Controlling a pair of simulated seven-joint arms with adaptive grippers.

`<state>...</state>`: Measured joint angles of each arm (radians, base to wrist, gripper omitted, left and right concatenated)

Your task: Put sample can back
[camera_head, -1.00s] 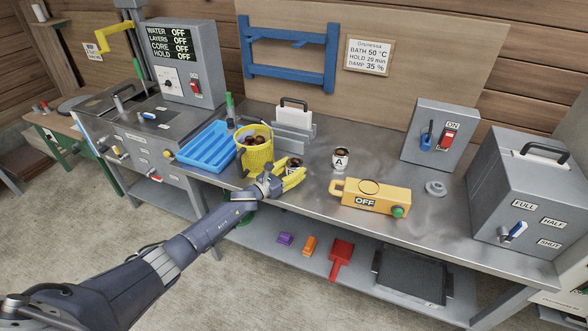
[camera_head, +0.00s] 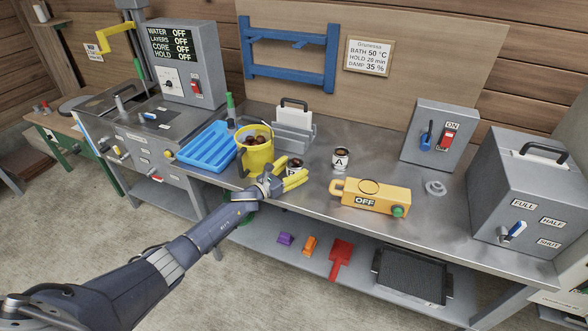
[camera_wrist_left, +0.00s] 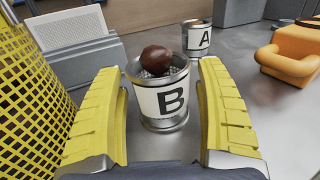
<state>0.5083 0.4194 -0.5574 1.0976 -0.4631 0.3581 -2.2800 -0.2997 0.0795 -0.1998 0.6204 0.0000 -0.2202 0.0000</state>
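Sample can B (camera_wrist_left: 163,103) is a small metal can with a white label and a brown chestnut on top, upright on the metal bench. In the head view can B (camera_head: 295,164) is partly hidden by my left gripper (camera_head: 290,177). My left gripper (camera_wrist_left: 162,95) is open, its yellow fingers on either side of can B with visible gaps. Can A (camera_head: 340,160) stands upright farther right on the bench. It also shows behind can B in the wrist view (camera_wrist_left: 198,38). My right gripper is not in view.
A yellow perforated basket (camera_head: 255,157) of chestnuts stands close left of the gripper. A blue tray (camera_head: 207,148) is beyond it. A grey holder with a white plate (camera_head: 294,119) stands behind. A yellow-orange device marked OFF (camera_head: 372,196) lies to the right.

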